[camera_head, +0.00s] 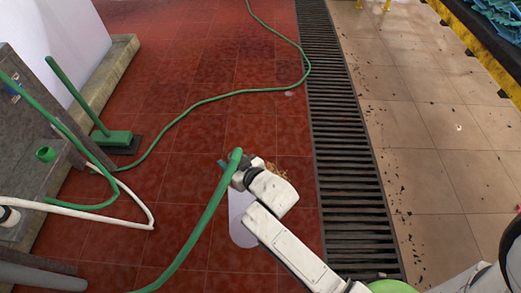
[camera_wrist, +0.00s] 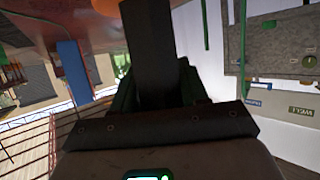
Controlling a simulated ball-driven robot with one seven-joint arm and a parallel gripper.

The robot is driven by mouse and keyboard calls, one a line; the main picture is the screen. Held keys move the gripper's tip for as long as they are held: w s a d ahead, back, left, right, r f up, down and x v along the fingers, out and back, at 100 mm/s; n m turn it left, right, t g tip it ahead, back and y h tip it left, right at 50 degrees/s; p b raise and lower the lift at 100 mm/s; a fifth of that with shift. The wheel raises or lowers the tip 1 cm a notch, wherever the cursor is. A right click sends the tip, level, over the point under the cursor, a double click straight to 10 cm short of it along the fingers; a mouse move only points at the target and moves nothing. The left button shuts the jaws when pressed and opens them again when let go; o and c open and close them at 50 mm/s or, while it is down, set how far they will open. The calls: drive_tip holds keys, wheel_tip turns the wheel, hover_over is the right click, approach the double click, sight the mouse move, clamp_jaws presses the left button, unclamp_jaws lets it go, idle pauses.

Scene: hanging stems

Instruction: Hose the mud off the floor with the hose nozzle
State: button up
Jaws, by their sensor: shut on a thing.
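My gripper (camera_head: 235,170) is shut on the end of a green hose (camera_head: 197,232), above the red tiles. The nozzle itself is mostly hidden by my gripper. In the wrist view, dark gripper parts (camera_wrist: 155,65) fill the middle, with green showing behind them. A pale, smooth cone-like shape (camera_head: 241,218) extends down from my gripper; it looks like spray, but I cannot be sure. The red tiled floor (camera_head: 185,185) has dark, mud-like stains (camera_head: 215,68) toward the back. A small yellow-brown tangle (camera_head: 276,170) shows just behind my gripper.
A dark drain grate (camera_head: 338,130) runs beside the red tiles. Beige tiles (camera_head: 420,130) to its right carry dark scattered bits. More green hose (camera_head: 215,98) snakes across the floor. A green broom (camera_head: 110,136) and a grey bench (camera_head: 40,130) stand at left.

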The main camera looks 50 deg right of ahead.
drive_tip(key=w+d+f+m+h+b, duration=0.1)
drive_tip(key=d+f+b, duration=0.3)
drive_tip(key=d+b, duration=0.2)
drive_tip(key=w+d+f+m+h+b, duration=0.1)
drive_tip(key=d+f+h+b, duration=0.1)
drive_tip(key=d+f+b, duration=0.2)
drive_tip(key=d+b, duration=0.3)
drive_tip(key=d, duration=0.2)
drive_tip(key=shift+w+m+g, duration=0.25)
drive_tip(key=shift+m+g, duration=0.05)
drive_tip(key=w+d+b, duration=0.9)
drive_tip(key=w+d, duration=0.5)
drive_tip(key=d, duration=0.4)
idle(1.9)
drive_tip(key=shift+d, duration=0.1)
idle(0.6)
drive_tip(key=s+d+p, duration=0.1)
drive_tip(key=s+d, duration=0.4)
drive_tip(key=s, duration=0.1)
drive_tip(key=shift+s+p, duration=0.35)
idle(0.5)
